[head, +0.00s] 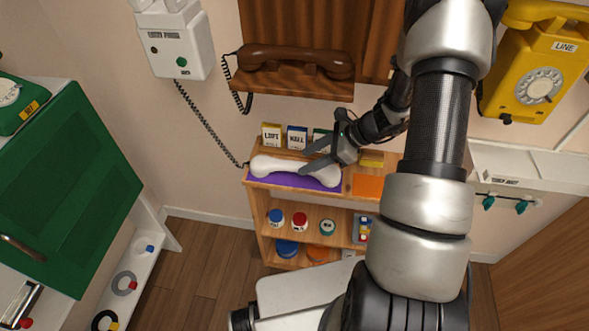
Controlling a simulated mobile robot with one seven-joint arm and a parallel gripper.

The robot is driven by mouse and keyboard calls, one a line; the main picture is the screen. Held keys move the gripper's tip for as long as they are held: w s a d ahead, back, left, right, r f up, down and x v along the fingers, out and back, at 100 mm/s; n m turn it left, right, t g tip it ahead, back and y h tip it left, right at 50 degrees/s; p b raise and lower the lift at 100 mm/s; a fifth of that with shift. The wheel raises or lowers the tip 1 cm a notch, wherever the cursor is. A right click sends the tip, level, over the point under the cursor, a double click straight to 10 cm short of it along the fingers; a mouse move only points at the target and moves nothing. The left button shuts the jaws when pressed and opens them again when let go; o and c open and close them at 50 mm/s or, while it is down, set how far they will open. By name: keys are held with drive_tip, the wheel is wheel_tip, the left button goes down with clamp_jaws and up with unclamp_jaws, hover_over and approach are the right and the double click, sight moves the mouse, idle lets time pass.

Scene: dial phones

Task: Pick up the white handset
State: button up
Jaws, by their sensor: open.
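The white handset (293,171) lies flat on a purple mat (318,184) on the top of a wooden shelf unit. A dark coiled cord runs from its left end up to the white wall phone (175,42) at the upper left. My gripper (310,158) comes in from the right, its open fingers pointing left at the handset's right half. The fingers overlap the handset in this view. I cannot tell whether they touch it. My arm fills the right middle of the picture.
Labelled boxes (271,136) stand behind the handset. An orange mat (368,187) lies to the right. A brown handset (296,60) rests on a wall ledge above. A yellow phone (537,75) hangs at the right. A green cabinet door (75,190) stands at the left.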

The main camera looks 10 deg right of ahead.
sight(296, 164)
drive_tip(key=shift+w+a, duration=0.2)
drive_tip(key=shift+a, duration=0.25)
drive_tip(key=x, duration=0.5)
drive_tip(key=shift+b, duration=0.35)
drive_tip(key=shift+d, duration=0.1)
clamp_jaws()
